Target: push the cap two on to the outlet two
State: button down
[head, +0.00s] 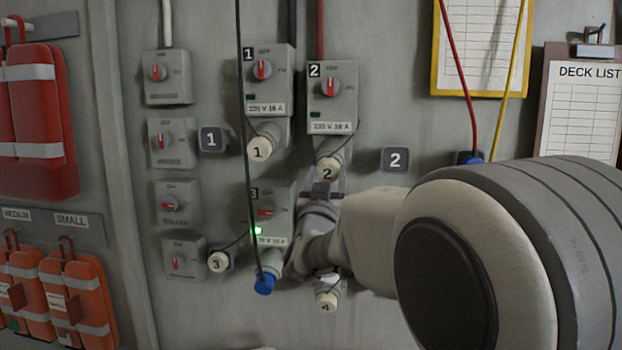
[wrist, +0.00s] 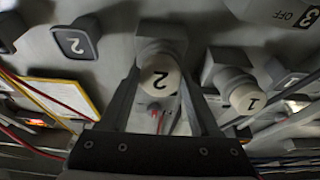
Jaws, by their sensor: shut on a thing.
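Cap two (head: 327,172) is a cream cap marked 2, at the lower mouth of outlet two (head: 333,88), a grey switched box marked 2 on the wall. My gripper (head: 326,189) reaches up from below, with its fingers at the cap. In the wrist view, cap two (wrist: 159,80) sits between the two fingers, and the gripper is shut on it. The cap lines up with the grey outlet mouth (wrist: 161,38) and appears to meet it. I cannot tell how far it is pushed on.
Outlet one (head: 266,72) with cap one (head: 259,148) is close on the left. Outlet three (head: 268,212) holds a blue plug (head: 264,284) with a black cable hanging in front. Cap three (head: 219,262) and cap four (head: 326,300) are lower. A square 2 sign (head: 395,159) is to the right.

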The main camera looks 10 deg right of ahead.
jog(key=shift+w, duration=0.15)
jog(key=shift+c, duration=0.2)
grip_release()
jog(key=s+a+f+n+g+y+b, duration=0.1)
jog(key=s+a+f+n+g+y, duration=0.1)
jog(key=s+a+f+y, duration=0.45)
jog(key=s+a+f+n+g+y+b, duration=0.15)
jog(key=s+f, duration=0.25)
jog(key=s, duration=0.6)
jog(key=s+d+f+g, duration=0.2)
jog(key=s+f+g, duration=0.2)
jog(key=s, duration=0.2)
jog(key=s+d+f+g, duration=0.3)
jog(key=s+f+g, duration=0.1)
jog(key=s, duration=0.3)
jog(key=s+d+f+g+h, duration=0.1)
jog(key=s+d+f+g, duration=0.1)
jog(key=s+f+g, duration=0.2)
jog(key=s+f, duration=0.1)
jog(key=s, duration=0.2)
jog(key=shift+d, duration=0.4)
